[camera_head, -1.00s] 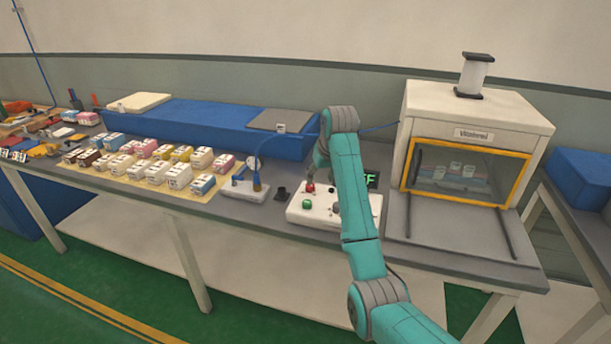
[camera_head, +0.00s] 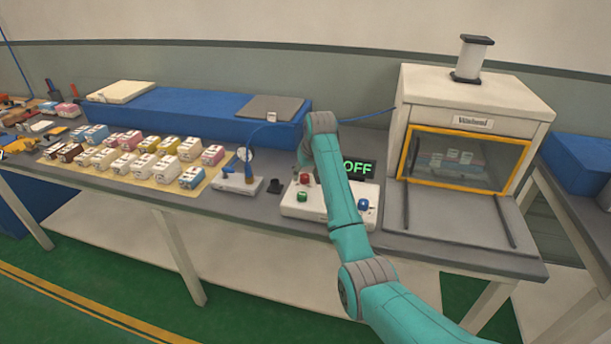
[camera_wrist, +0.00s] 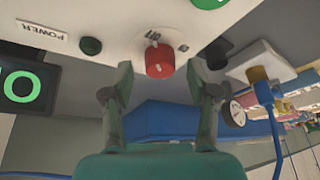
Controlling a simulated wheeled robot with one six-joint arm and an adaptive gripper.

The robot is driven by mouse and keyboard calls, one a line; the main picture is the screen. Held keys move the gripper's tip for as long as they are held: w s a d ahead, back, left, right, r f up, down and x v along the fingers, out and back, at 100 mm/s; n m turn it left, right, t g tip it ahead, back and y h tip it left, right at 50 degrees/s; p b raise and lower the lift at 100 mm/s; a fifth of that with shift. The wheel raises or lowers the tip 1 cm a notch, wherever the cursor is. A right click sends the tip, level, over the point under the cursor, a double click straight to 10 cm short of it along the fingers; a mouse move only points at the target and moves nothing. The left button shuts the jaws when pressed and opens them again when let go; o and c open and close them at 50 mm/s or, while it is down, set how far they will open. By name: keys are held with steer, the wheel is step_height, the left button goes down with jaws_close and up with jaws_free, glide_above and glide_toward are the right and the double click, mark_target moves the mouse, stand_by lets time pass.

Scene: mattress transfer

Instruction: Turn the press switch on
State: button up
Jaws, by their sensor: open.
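The press control box (camera_head: 318,212) is white and sits on the bench, partly behind my arm. It has a red knob (camera_head: 304,178), a green button (camera_head: 302,197), a blue knob (camera_head: 363,204) and a display (camera_head: 358,168) reading OFF. In the wrist view the box (camera_wrist: 120,20) is upside down. The red knob (camera_wrist: 159,62) there lies between the open fingertips of my gripper (camera_wrist: 161,68), with gaps on both sides. A small dark green button (camera_wrist: 91,46) is near a POWER label (camera_wrist: 41,35). The display (camera_wrist: 27,86) is cut by the left edge.
A white press cabinet (camera_head: 430,90) with a yellow-framed window stands right of the box. A small device (camera_head: 238,186) with a blue cable is to the left, beyond a black piece (camera_head: 275,186). Several coloured blocks lie on a tan mat (camera_head: 175,192). A blue container (camera_head: 180,120) is behind.

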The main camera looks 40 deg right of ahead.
steer(key=shift+w+f, duration=0.2)
steer(key=shift+f, duration=0.35)
jaws_close()
